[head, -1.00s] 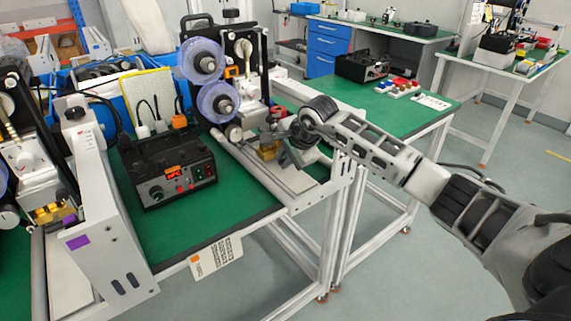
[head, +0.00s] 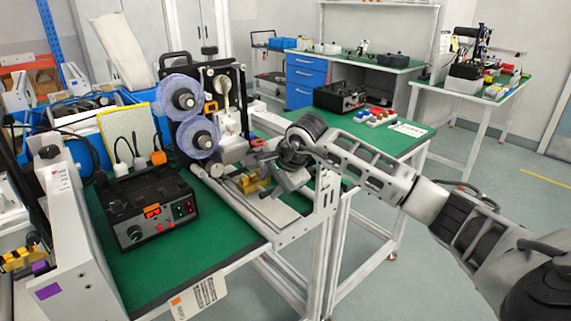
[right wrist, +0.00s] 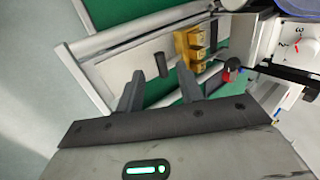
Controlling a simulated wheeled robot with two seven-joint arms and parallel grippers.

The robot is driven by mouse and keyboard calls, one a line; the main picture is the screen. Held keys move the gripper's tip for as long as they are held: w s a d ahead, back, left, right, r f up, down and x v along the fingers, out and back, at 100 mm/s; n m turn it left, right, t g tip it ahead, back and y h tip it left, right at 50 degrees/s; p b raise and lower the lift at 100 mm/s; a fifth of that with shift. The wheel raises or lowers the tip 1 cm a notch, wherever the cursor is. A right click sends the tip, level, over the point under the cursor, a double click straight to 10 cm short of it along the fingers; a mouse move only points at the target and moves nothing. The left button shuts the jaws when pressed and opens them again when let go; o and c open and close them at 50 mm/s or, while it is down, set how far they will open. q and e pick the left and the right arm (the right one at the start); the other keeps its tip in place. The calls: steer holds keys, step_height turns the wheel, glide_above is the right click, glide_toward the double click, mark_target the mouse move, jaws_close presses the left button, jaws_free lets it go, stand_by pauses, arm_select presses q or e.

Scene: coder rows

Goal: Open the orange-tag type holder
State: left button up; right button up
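A brass-yellow block (head: 251,184), which looks like the type holder, sits on the near end of the coder with two clear purple-blue reels (head: 198,137). It also shows in the right wrist view (right wrist: 194,48), top centre. An orange patch (head: 210,107) is on this coder, beside the upper reel. My right gripper (head: 268,168) is just above and right of the block in the head view. In the right wrist view its two fingers (right wrist: 159,88) are apart with nothing between them, and the block lies beyond them. My left gripper is not in view.
A black control box (head: 150,208) with a red display stands left of the coder on the green table. Another coder with a purple tag (head: 48,290) stands at far left, with its own brass block (head: 22,258). A metal frame edges the table's right side.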

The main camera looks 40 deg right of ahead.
arm_select(q)
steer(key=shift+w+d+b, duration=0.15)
steer(key=shift+b, duration=0.4)
arm_select(e)
steer(key=v, duration=1.1)
steer(key=shift+r, duration=0.2)
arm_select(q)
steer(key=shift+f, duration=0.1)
arm_select(e)
steer(key=shift+s, duration=0.1)
